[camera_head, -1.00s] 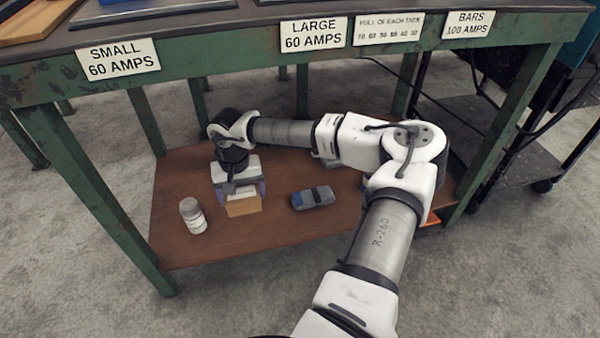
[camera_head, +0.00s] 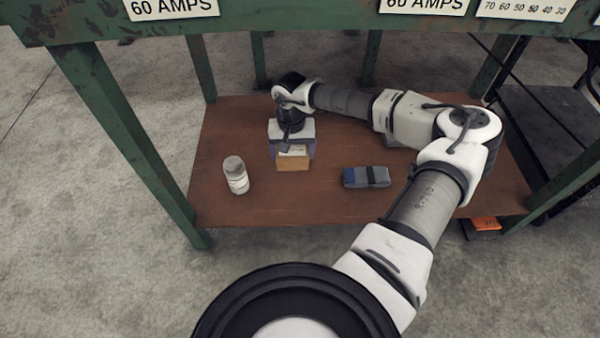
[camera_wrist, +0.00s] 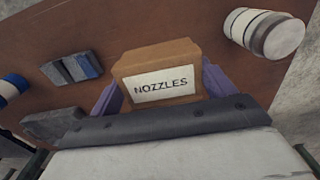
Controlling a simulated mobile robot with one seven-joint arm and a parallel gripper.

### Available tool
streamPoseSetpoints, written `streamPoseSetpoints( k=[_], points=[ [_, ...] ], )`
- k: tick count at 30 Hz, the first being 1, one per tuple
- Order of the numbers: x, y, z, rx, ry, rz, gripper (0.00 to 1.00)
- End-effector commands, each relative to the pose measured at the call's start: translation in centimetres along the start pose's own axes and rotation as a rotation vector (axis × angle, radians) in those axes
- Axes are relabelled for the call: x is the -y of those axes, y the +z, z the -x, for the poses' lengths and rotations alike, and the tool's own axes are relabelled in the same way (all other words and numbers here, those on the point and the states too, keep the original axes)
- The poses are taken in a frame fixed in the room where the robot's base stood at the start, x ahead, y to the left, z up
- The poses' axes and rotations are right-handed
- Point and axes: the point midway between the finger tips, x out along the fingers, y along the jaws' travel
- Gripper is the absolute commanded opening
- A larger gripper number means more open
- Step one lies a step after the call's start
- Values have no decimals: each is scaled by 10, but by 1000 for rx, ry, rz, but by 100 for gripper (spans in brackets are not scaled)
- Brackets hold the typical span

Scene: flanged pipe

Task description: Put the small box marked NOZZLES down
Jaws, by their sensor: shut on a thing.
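The small tan box (camera_wrist: 158,65) has a white label reading NOZZLES, which faces up in the wrist view. It also shows in the head view (camera_head: 292,164), low over or on the brown lower shelf (camera_head: 265,200) of the green bench. My gripper (camera_head: 292,152) points down with its purple fingers shut on the two sides of the box. In the wrist view the fingers of my gripper (camera_wrist: 157,88) flank the box left and right. Whether the box's underside touches the shelf I cannot tell.
A grey-blue block with a dark band (camera_head: 366,177) lies to the right. Green bench legs (camera_head: 125,140) and the labelled upper edge (camera_head: 290,22) frame the shelf. Bare shelf lies between these things.

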Motion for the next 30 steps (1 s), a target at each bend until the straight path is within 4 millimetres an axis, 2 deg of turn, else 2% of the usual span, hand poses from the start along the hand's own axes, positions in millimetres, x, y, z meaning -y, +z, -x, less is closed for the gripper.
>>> streamPoseSetpoints(
  k=[1, 3, 7, 14, 22, 30],
  points=[
    [1, 0, -19, 1, -2, 0, 50],
    [1, 0, -37, 1, -1, 0, 50],
    [1, 0, -61, 0, -1, 0, 50],
    [0, 0, -77, -1, 0, 1, 50],
    [1, 0, -114, -1, 0, 1, 50],
    [0, -1, -115, -2, 1, 1, 50]
  ],
)
